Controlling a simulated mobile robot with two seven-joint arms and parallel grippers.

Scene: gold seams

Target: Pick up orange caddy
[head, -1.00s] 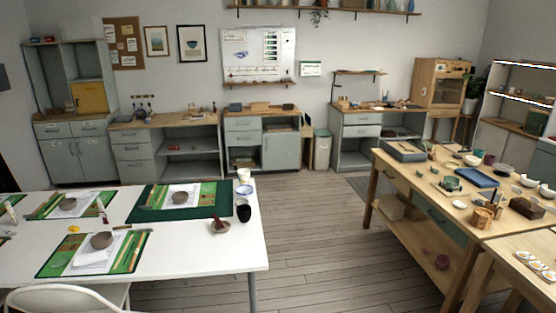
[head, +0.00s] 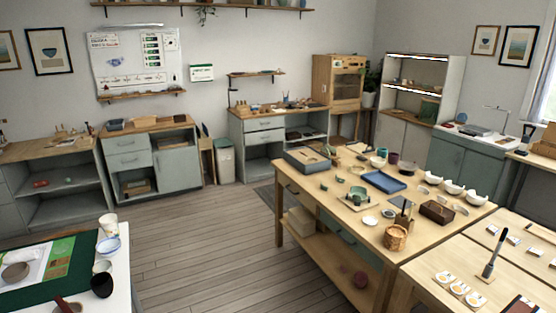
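I cannot make out a clearly orange caddy. The closest in colour is a small tan-orange round container (head: 396,238) near the front edge of the wooden worktable (head: 322,208) on the right; I cannot tell if it is the caddy. A dark brown box (head: 437,212) stands to its right, and a small upright holder (head: 402,212) is just behind it. Neither of my grippers is in the head view.
A white table (head: 122,296) with cups and a green mat is at the lower left. Another wooden table (head: 420,268) with white cards stands at the lower right. Bare wooden floor (head: 195,235) lies between the tables. Cabinets line the back wall.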

